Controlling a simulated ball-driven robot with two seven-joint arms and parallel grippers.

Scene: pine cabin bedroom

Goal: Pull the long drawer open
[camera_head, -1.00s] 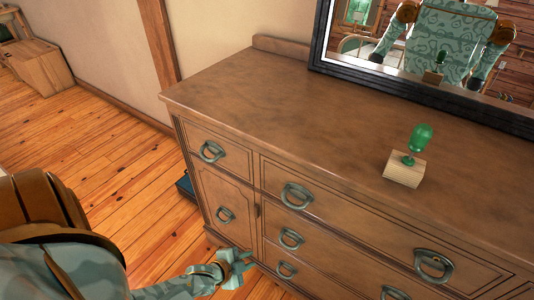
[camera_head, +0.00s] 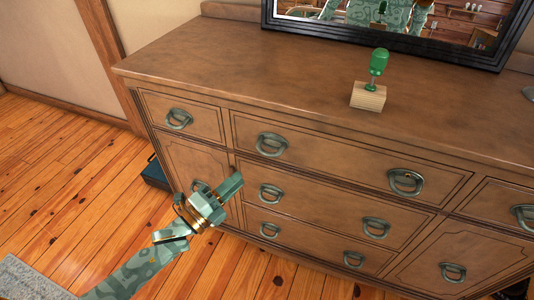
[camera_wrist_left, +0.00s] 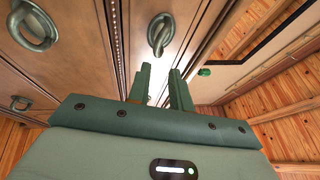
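The long drawer (camera_head: 335,165) is the wide top-row drawer in the wooden dresser. It sits flush with the front and has two grey-green ring handles, a left one (camera_head: 272,145) and a right one (camera_head: 406,182). My left gripper (camera_head: 232,184) is in front of the dresser, below and left of the left handle, apart from it. In the left wrist view its two fingers (camera_wrist_left: 162,85) stand apart with nothing between them. A ring handle (camera_wrist_left: 160,35) shows beyond the fingertips; I cannot tell which one. My right gripper is not in view.
A black-framed mirror (camera_head: 395,38) stands behind. A small left drawer (camera_head: 200,122) and two narrower drawers below have similar handles. A dark blue box (camera_head: 155,173) is beside the dresser.

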